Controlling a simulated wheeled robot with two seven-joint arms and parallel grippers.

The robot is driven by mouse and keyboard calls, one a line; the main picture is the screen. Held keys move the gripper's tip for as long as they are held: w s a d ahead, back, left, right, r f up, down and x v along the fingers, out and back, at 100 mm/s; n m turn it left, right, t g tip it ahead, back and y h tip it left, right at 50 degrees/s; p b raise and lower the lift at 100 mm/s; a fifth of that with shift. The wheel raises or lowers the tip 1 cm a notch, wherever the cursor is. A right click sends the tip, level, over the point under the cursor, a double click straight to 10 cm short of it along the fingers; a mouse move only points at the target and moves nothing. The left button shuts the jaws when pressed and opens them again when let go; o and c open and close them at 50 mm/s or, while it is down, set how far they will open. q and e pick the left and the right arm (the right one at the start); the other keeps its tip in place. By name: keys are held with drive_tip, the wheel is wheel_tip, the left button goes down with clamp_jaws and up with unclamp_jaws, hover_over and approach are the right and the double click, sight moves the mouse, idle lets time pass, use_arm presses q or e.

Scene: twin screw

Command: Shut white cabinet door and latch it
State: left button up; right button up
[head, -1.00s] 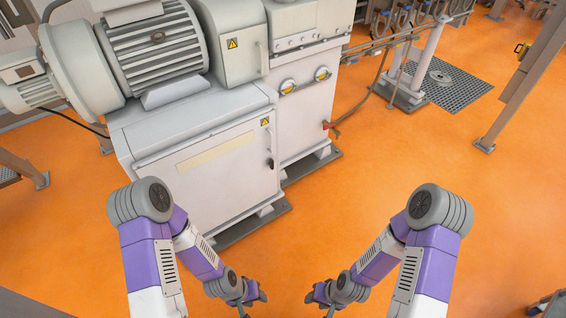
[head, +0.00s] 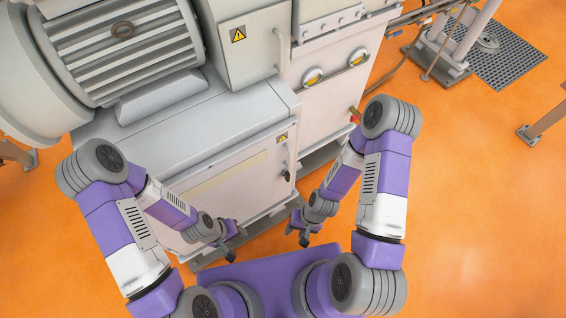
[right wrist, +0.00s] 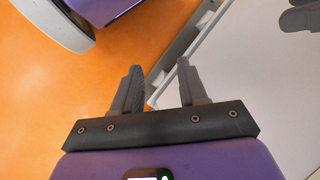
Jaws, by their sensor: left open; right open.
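The white cabinet door (head: 252,190) is on the front of the grey-white machine base, below the big motor. It looks about flush with the cabinet, but I cannot tell whether a small gap remains. A dark latch handle (head: 286,168) sits near its right edge, under a yellow warning sticker. My left gripper (head: 232,240) is open and empty, in front of the door's lower part, with its arm hiding the door's left side. My right gripper (head: 299,234) is open and empty, low and right of the door. In the right wrist view its spread fingers (right wrist: 157,85) hold nothing.
The motor (head: 125,45) and a grey housing (head: 240,45) stand above the cabinet. Orange floor (head: 470,180) is open to the right. A post (head: 540,125) stands further right.

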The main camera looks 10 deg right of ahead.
sight(289, 177)
drive_tip(key=s+a+f+m+g+y+b, duration=0.2)
drive_tip(key=s+a+f+m+g+y, duration=0.15)
drive_tip(key=s+m+y, duration=0.2)
drive_tip(key=w+a+r+m+t+y+b, duration=0.1)
drive_tip(key=w+a+m+t+y, duration=0.25)
drive_tip(key=a+m, duration=0.2)
drive_tip(key=w+d+f+m+t+y+b, duration=0.1)
drive_tip(key=w+d+m+t+y, duration=0.15)
drive_tip(key=w+m+t, duration=0.6)
drive_tip(key=w+d+f+m+t+h+b, duration=0.2)
drive_tip(key=w+d+f+m+t+h, duration=0.3)
drive_tip(key=w+d+m+t+h, duration=0.55)
drive_tip(key=shift+n+g+y, duration=0.5)
drive_tip(key=shift+n+g, duration=0.1)
drive_tip(key=shift+n, duration=0.3)
drive_tip(key=b+x, duration=0.1)
drive_tip(key=x, duration=0.2)
drive_tip(key=d+b+x, duration=0.1)
drive_tip(key=x, duration=0.2)
drive_tip(key=shift+w+d+r, duration=0.15)
drive_tip(key=shift+w+r, duration=0.1)
drive_tip(key=shift+w, duration=0.05)
drive_tip(key=shift+s, duration=0.1)
clamp_jaws()
